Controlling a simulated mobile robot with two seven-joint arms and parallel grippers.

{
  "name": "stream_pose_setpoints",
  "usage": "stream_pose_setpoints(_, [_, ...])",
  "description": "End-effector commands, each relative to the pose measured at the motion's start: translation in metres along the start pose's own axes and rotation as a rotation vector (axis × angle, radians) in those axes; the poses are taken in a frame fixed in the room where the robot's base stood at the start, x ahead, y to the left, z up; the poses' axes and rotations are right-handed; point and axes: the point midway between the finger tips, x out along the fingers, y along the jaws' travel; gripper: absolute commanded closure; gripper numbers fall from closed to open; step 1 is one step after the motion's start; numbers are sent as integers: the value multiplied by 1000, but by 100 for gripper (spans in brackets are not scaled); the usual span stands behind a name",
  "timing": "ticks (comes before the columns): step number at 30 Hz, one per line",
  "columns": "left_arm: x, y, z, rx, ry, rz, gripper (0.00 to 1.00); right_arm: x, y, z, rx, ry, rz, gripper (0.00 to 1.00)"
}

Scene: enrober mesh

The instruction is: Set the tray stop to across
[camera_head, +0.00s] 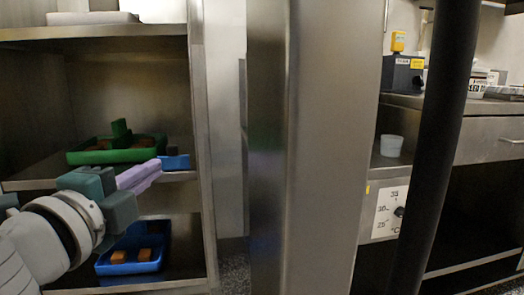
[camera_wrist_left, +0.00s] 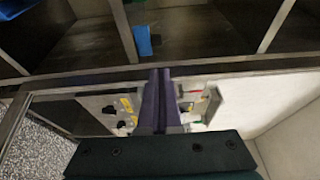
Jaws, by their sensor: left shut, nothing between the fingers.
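A green tray (camera_head: 88,157) with brown-orange pieces and an upright green part sits on the middle shelf at the left of the head view. A small blue piece (camera_head: 177,162) stands at the shelf's front edge, right of the tray; it may be the tray stop, but its setting cannot be made out. My left gripper (camera_head: 157,165) has its purple fingers shut and empty. Its tips appear just left of the blue piece, and contact cannot be told. In the left wrist view the shut fingers (camera_wrist_left: 160,78) point toward a shelf edge, with a blue piece (camera_wrist_left: 143,40) beyond. My right gripper is not in view.
A blue tray (camera_head: 120,268) with orange pieces sits on the lower shelf (camera_head: 185,284). A wide steel post (camera_head: 318,150) stands right of the shelves.

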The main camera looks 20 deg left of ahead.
Motion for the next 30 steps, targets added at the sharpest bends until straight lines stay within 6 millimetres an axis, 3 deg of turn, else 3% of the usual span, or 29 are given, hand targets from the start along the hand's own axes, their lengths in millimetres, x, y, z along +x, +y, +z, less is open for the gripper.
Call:
stream_pose_setpoints(5, [15, 0, 0, 0, -1, -2, 100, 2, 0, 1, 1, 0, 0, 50])
stream_pose_setpoints(18, [86, 2, 0, -1, -2, -1, 100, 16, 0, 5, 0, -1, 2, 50])
stream_pose_setpoints(30, [99, 0, 0, -2, -1, 1, 100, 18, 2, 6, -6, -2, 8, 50])
